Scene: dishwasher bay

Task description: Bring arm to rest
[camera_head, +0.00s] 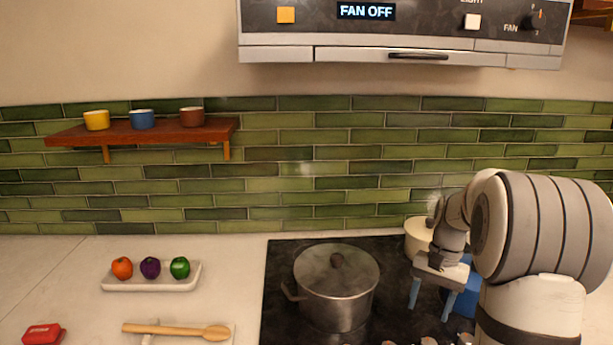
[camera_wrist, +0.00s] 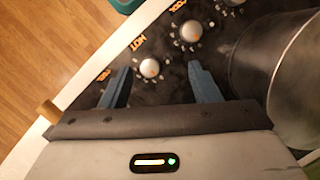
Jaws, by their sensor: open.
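My gripper (camera_head: 433,296) points down over the right part of the black stove top (camera_head: 281,287). Its two blue fingers are apart with nothing between them. In the wrist view my gripper (camera_wrist: 159,87) is open above the stove's front panel. Control knobs (camera_wrist: 149,68) with orange lettering lie below and ahead of the fingers. My arm comes in from the right in the head view and hides part of the stove's right side.
A lidded steel pot (camera_head: 337,298) stands left of my gripper. A cream-coloured round container (camera_head: 417,238) and a blue object (camera_head: 466,296) are close behind my gripper. A tray (camera_head: 152,285), wooden spoon (camera_head: 176,331) and red item (camera_head: 43,334) lie on the left counter. The hood (camera_head: 400,54) hangs above.

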